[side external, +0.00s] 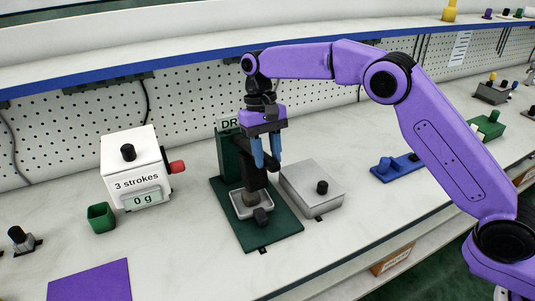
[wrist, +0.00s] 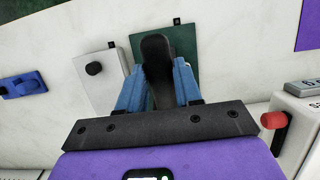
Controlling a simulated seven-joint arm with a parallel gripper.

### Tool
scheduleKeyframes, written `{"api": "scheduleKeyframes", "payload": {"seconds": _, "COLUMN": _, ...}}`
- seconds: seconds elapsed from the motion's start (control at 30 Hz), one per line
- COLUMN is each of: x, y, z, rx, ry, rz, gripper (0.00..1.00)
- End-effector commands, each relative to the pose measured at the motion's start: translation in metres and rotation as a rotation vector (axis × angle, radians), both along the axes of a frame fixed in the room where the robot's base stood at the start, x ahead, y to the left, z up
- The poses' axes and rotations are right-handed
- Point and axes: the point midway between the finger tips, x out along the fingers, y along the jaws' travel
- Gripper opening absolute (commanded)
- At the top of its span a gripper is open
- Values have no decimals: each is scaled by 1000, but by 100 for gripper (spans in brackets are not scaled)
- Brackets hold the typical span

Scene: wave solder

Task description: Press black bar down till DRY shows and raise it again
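A dark green stand (side external: 230,160) holds the black bar (side external: 272,161), which also shows in the wrist view (wrist: 157,50). A label (side external: 229,123) at the stand's top reads "DR", with the rest hidden behind my arm. My gripper (side external: 266,163) is over the stand, pointing down. Its blue fingers lie on either side of the bar in the wrist view (wrist: 160,75). I cannot tell whether they touch it.
A white box (side external: 130,165) reading "3 strokes" and "0 g" stands left, with a red knob (side external: 177,167). A green cup (side external: 101,217) is in front of it. A grey block (side external: 312,183) with a black knob is close right of the stand. A blue fixture (side external: 397,167) lies farther right.

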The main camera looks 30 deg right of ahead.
Motion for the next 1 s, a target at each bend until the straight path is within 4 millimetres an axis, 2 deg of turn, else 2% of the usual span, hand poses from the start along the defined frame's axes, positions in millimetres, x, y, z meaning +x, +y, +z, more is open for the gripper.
{"api": "scheduleKeyframes", "payload": {"seconds": 0.03, "x": 1, "y": 0, "z": 2, "rx": 3, "ry": -6, "rz": -1, "gripper": 51}}
{"api": "scheduleKeyframes", "payload": {"seconds": 0.07, "x": 1, "y": 0, "z": 2, "rx": 2, "ry": -6, "rz": -1, "gripper": 57}}
{"api": "scheduleKeyframes", "payload": {"seconds": 0.47, "x": 1, "y": 0, "z": 4, "rx": 0, "ry": 0, "rz": 1, "gripper": 57}}
{"api": "scheduleKeyframes", "payload": {"seconds": 1.0, "x": 15, "y": 0, "z": 53, "rx": 0, "ry": -1, "rz": 0, "gripper": 57}}
